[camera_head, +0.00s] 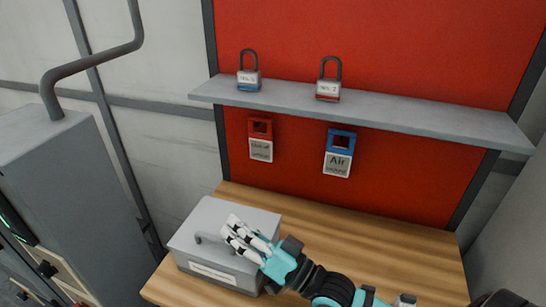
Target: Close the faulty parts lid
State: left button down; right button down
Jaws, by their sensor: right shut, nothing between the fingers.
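The faulty parts box is a grey metal box (190,247) with a pale label on its front, at the left end of the wooden table. Its lid (208,214) looks closed, with a bar handle (205,238) on it. My right gripper (231,229) is over the right part of the lid, close to the handle. Its fingers are shut with nothing between them, and they hide part of the lid and handle. I cannot tell whether they touch the lid. My left gripper is not in view.
A grey shelf (420,122) on the red panel holds two padlocks (249,79) (328,88). A red tag (260,138) and a blue tag (339,152) hang below. The wooden table (400,255) is clear right of the box. A grey cabinet (60,170) stands left.

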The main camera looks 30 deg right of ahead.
jog(key=shift+s+a+f, duration=0.2)
jog(key=shift+f, duration=0.35)
jog(key=shift+s+d+f, duration=0.15)
jog(key=shift+s, duration=0.05)
jog(key=v, duration=0.7)
